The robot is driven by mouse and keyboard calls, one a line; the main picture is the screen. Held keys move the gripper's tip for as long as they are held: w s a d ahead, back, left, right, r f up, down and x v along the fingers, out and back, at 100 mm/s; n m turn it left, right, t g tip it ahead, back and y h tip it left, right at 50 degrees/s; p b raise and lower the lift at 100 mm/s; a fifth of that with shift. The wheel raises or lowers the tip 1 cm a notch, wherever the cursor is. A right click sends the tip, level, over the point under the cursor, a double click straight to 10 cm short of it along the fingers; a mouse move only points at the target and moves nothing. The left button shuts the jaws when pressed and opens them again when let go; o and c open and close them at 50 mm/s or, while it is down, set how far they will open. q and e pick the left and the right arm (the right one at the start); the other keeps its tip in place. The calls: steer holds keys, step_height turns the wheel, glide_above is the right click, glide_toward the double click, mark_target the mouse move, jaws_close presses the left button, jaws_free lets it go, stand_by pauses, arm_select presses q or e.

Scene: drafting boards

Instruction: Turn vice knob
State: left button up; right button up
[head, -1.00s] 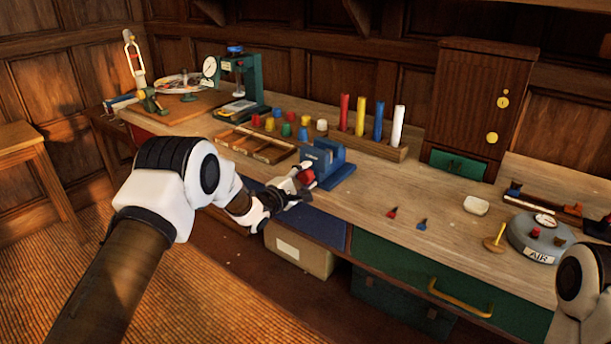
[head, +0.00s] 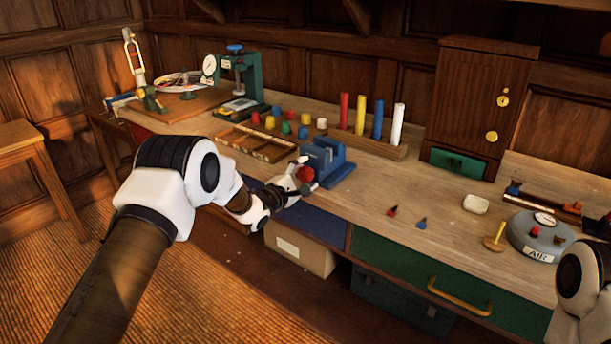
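The blue vice (head: 329,162) stands at the front edge of the workbench, near the middle of the head view. Its red knob (head: 305,174) faces the front left side. My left gripper (head: 300,178) is at the knob, with its fingers around or beside it; the view is too small to tell whether they touch it or how far they are apart. The gripper partly hides the knob's lower side. My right arm (head: 583,283) shows only at the right edge, and its gripper is out of the picture.
A wooden compartment tray (head: 257,143) lies left of the vice. Coloured cylinders stand in a wooden rack (head: 383,147) behind it. A press with a dial (head: 236,77) stands further left. The bench (head: 380,190) right of the vice is mostly clear, with small pointed pieces and a round air unit (head: 541,236).

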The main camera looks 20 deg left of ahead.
arm_select(q)
steer(key=shift+s, duration=0.1)
steer(key=v, duration=0.8)
